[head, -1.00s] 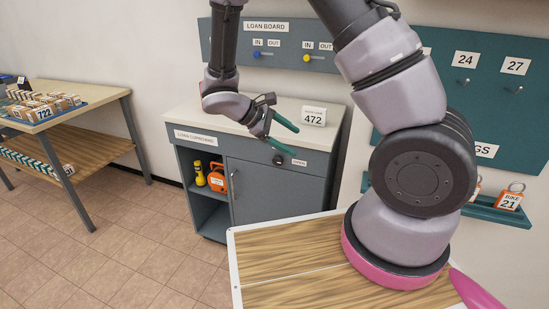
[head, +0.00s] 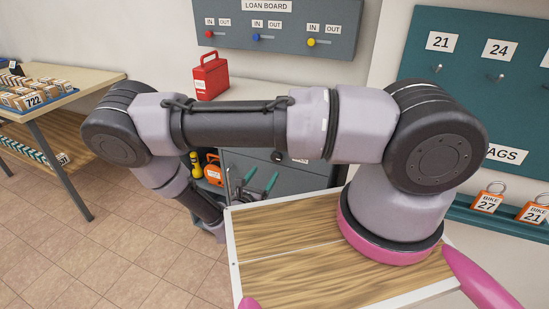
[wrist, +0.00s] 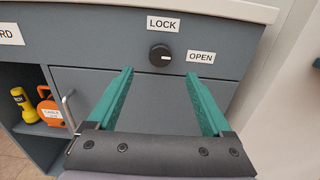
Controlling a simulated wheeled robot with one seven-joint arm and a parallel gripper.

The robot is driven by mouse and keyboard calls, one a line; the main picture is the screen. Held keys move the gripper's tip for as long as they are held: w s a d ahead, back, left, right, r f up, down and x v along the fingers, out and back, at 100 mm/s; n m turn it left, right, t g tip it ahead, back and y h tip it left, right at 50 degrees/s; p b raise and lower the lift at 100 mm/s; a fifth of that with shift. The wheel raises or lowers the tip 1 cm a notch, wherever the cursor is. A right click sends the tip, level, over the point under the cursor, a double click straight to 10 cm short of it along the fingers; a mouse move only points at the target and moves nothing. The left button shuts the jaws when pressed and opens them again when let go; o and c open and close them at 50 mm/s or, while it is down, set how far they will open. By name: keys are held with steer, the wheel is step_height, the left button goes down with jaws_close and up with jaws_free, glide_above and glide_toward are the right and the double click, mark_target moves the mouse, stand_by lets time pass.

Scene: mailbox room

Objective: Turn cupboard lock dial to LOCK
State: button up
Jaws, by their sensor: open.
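The round black lock dial (wrist: 160,55) is on the grey front of the loan cupboard (wrist: 100,42), below the worktop. The LOCK label (wrist: 163,23) is above it and the OPEN label (wrist: 201,57) is to its right. A small pale mark on the dial is on its right-hand side, towards OPEN. The dial (head: 278,157) also shows small in the head view, partly behind my arm. My gripper (wrist: 159,75) is open and empty, its green fingers pointing at the cupboard front, spread either side of and below the dial. In the head view my gripper (head: 261,175) is low before the cupboard.
A vertical door handle (wrist: 69,113) is left of the dial. A yellow torch (wrist: 24,104) and an orange case (wrist: 50,108) are in the open shelf. A red box (head: 211,77) stands on the worktop. A table with small boxes (head: 35,98) stands at left.

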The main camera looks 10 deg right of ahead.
steer(key=x, duration=1)
jaws_close()
steer(key=shift+n, duration=0.3)
steer(key=shift+a+f+n, duration=0.1)
steer(key=shift+f+n, duration=0.05)
steer(key=shift+n, duration=4.15)
steer(key=shift+a+f+n, duration=0.1)
steer(key=shift+a+n, duration=0.05)
steer(key=shift+n, duration=4.15)
